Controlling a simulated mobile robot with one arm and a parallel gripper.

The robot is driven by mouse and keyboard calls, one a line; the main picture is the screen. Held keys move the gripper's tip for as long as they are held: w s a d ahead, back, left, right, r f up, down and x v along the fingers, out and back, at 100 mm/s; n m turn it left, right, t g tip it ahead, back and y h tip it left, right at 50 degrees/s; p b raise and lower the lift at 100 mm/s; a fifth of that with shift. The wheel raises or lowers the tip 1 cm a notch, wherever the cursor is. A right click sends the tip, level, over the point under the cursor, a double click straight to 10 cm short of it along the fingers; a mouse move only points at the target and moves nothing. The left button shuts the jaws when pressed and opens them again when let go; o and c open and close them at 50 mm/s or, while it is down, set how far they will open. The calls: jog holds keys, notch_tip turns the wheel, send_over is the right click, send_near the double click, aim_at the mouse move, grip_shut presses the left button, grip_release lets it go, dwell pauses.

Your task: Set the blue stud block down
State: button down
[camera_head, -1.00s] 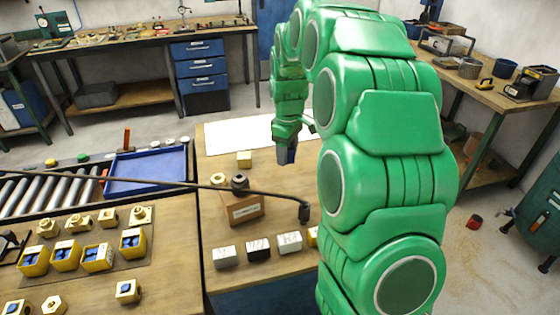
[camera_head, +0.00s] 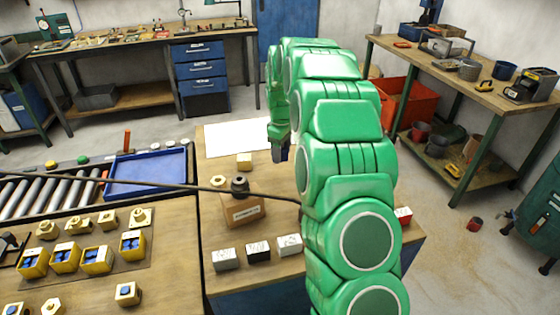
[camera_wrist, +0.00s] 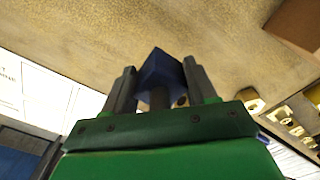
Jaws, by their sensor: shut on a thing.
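The blue stud block (camera_wrist: 164,70) is between the two dark fingers of my gripper (camera_wrist: 158,88) in the wrist view. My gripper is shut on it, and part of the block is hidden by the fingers. Beyond it the tan, grainy surface fills much of the view. In the head view my gripper (camera_head: 280,143) points down over the wooden bench (camera_head: 212,176), right of the white sheet. A small dark-blue part of the block (camera_head: 281,156) shows below it. Whether the block touches the bench is not clear.
A small yellow block (camera_head: 244,161) and a brown box (camera_head: 245,211) stand left of my gripper. Several small blocks, including a black one (camera_head: 258,250), line the bench's front. The white sheet (camera_head: 236,135) lies behind. A blue tray (camera_head: 148,171) is at left.

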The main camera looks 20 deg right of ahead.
aim_at(280, 168)
jog(key=shift+w+d+f, duration=0.1)
jog(key=shift+w+f, duration=1.1)
jog(key=shift+f, duration=1.85)
jog(key=shift+f, duration=0.1)
jog(key=shift+c, duration=1.7)
grip_release()
